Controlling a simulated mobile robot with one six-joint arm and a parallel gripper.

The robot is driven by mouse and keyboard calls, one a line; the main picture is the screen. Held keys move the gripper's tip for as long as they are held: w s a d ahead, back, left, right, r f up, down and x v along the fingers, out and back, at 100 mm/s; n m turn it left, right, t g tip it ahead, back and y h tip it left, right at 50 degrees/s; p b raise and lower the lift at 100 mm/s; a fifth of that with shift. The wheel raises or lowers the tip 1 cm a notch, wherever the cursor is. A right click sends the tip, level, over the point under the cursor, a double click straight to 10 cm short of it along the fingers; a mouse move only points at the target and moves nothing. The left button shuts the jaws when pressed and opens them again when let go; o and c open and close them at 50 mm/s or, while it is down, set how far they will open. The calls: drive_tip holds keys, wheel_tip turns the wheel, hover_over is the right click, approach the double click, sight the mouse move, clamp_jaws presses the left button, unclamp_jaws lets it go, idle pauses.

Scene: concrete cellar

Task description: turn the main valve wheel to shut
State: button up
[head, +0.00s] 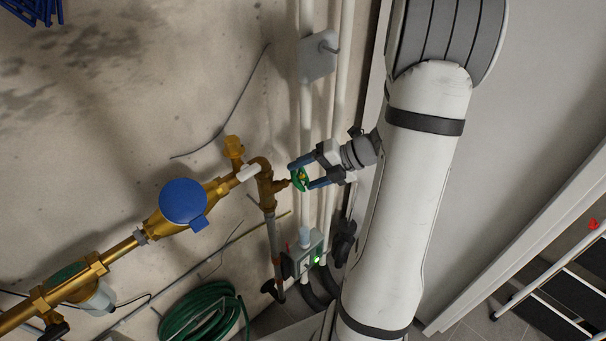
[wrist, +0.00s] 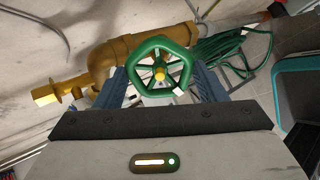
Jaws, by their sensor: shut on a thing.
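The main valve wheel (head: 301,179) is a small green handwheel on the brass pipework, right of the blue-capped meter. In the wrist view the green wheel (wrist: 160,48) shows its spokes and a yellow hub, facing me. My gripper (head: 306,174) reaches it from the right. Its two blue fingers (wrist: 161,83) lie on either side of the wheel, shut on its rim. The brass valve body (head: 266,187) sits behind the wheel. The wheel partly hides the pipe behind it in the wrist view.
A blue-capped brass meter (head: 184,203) sits left of the valve. A coiled green hose (head: 203,313) hangs below. A grey box with a green light (head: 308,256) is under the wheel. White vertical pipes (head: 307,120) run close behind my gripper. A ladder-like rack (head: 560,285) stands at the right.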

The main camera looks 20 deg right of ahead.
drive_tip(key=m, duration=0.4)
drive_tip(key=m, duration=0.4)
drive_tip(key=shift+m, duration=0.4)
drive_tip(key=o, duration=1)
drive_tip(key=shift+d+r, duration=0.1)
drive_tip(key=shift+v, duration=2.9)
drive_tip(key=shift+s, duration=0.1)
